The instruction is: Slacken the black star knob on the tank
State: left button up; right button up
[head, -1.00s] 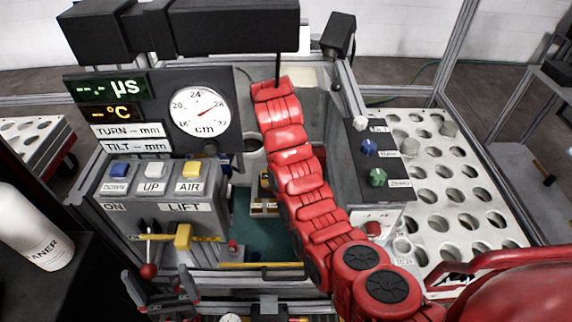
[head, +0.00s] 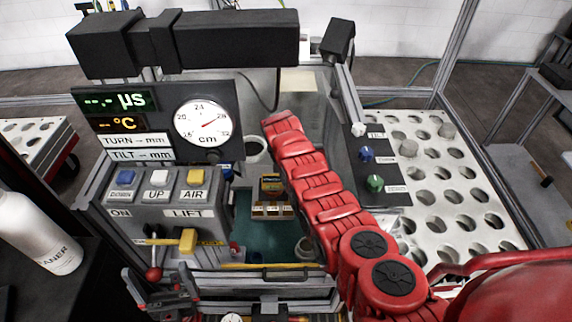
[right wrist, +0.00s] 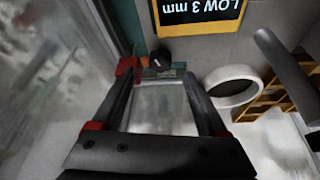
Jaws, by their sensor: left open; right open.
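The black star knob is not clearly made out in the head view. In the right wrist view a small dark knob-like thing (right wrist: 160,58) sits just beyond my right fingertips; its shape is too blurred to tell whether it is a star. My right gripper (right wrist: 160,70) is open, with red-tipped fingers apart and nothing held between them. In the head view my red right arm reaches into the tank (head: 275,268), and its gripper is hidden there.
A console (head: 165,205) with DOWN, UP and AIR buttons stands left, below a gauge (head: 201,121). A holed white plate (head: 450,190) is at right. In the right wrist view, a LOW 3 mm block (right wrist: 200,15), white ring (right wrist: 233,86) and wooden rack (right wrist: 275,97) are close.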

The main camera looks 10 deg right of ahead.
jog(key=shift+b+x, duration=0.85)
jog(key=shift+x, duration=0.35)
jog(key=b+x, duration=0.2)
jog(key=b, duration=0.3)
jog(key=shift+f+b, duration=0.25)
jog(key=shift+b, duration=0.5)
grip_shut()
